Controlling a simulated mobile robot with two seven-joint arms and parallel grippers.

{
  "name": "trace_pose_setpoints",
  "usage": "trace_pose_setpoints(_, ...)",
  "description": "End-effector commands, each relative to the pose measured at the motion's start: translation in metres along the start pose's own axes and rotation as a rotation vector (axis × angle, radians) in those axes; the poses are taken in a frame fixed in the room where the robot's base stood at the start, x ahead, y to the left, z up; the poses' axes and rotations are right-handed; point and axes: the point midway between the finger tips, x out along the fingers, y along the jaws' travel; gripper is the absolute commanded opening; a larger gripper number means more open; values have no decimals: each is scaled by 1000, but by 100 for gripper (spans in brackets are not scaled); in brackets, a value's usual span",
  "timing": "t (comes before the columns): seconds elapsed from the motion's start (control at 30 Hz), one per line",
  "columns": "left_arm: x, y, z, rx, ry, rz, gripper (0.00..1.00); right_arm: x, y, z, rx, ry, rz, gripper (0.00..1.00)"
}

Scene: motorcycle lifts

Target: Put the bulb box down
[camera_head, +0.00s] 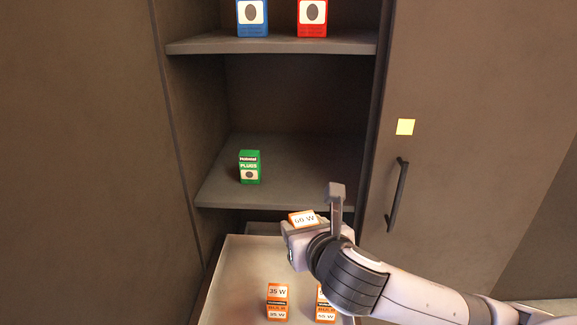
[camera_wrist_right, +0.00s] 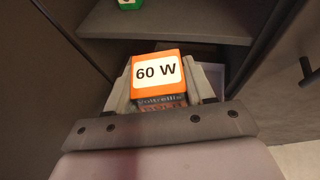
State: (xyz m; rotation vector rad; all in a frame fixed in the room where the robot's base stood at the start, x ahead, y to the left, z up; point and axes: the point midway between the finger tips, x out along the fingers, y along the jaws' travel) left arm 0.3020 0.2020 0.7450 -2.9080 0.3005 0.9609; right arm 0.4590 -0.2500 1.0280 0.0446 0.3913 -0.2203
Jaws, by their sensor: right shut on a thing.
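My right gripper (camera_head: 312,222) is shut on an orange and white bulb box (camera_head: 303,219) marked "60 W". In the right wrist view the box (camera_wrist_right: 158,75) sits upright between the fingers of the gripper (camera_wrist_right: 160,85), its label facing the camera. In the head view the gripper is over the back right part of an open drawer (camera_head: 236,262). A "35 W" bulb box (camera_head: 277,302) stands in the drawer. Another orange bulb box (camera_head: 325,312) stands to its right, partly hidden by my right arm. My left gripper is not in view.
A shelf (camera_head: 290,170) above the drawer holds a green plugs box (camera_head: 250,167). A higher shelf (camera_head: 270,44) holds a blue box (camera_head: 252,18) and a red box (camera_head: 312,18). A cabinet door with a dark handle (camera_head: 397,195) and a yellow square (camera_head: 405,127) is at the right. The drawer's left part is clear.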

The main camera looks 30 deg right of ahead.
Motion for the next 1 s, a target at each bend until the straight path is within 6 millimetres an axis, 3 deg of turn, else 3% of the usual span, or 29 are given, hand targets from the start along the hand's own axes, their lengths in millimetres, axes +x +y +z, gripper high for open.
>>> trace_pose_setpoints(0.03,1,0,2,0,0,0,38,2,-4,18,27,-11,-43,23)
trace_pose_setpoints(0.2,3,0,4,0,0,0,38,-2,-22,59,82,-8,-182,23)
trace_pose_setpoints(0.33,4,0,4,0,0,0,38,-8,-30,78,110,-5,-254,23)
trace_pose_setpoints(0.53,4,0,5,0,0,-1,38,-10,-38,91,125,0,-302,23)
trace_pose_setpoints(1.0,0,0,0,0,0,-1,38,78,-71,128,128,3,-305,23)
